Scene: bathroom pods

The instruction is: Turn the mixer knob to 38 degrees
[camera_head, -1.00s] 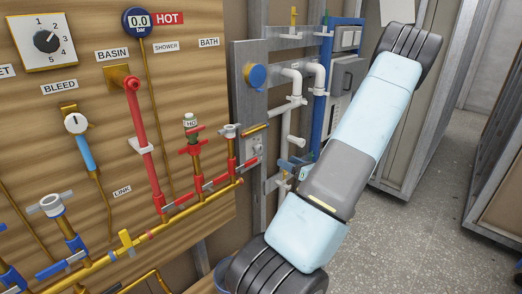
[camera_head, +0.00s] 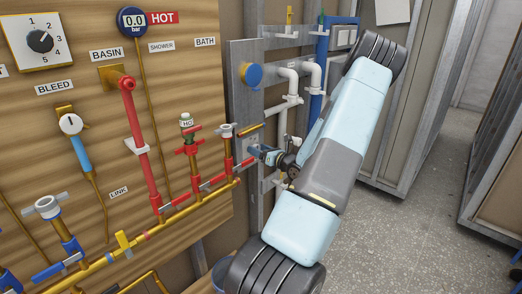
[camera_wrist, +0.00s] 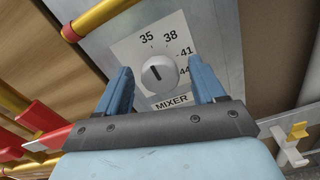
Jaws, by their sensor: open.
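The mixer knob (camera_wrist: 160,72) is a round pale knob on a white label plate (camera_wrist: 133,50) marked MIXER, with 35, 38, 41 and 44 around it. A dark line on the knob tilts up and left, toward the 35 side. My gripper (camera_wrist: 161,80) is open, with one blue finger on each side of the knob in the wrist view. I cannot tell whether either finger touches it. In the head view my gripper (camera_head: 266,154) is at the grey metal panel, and the knob is too small or hidden there.
A red and brass pipe (camera_wrist: 95,18) runs near the plate's upper left. In the head view, red valves (camera_head: 188,148) stand left of my gripper, a blue round knob (camera_head: 251,75) is above it, and white pipes (camera_head: 291,98) are close behind. Grey floor is open at the right.

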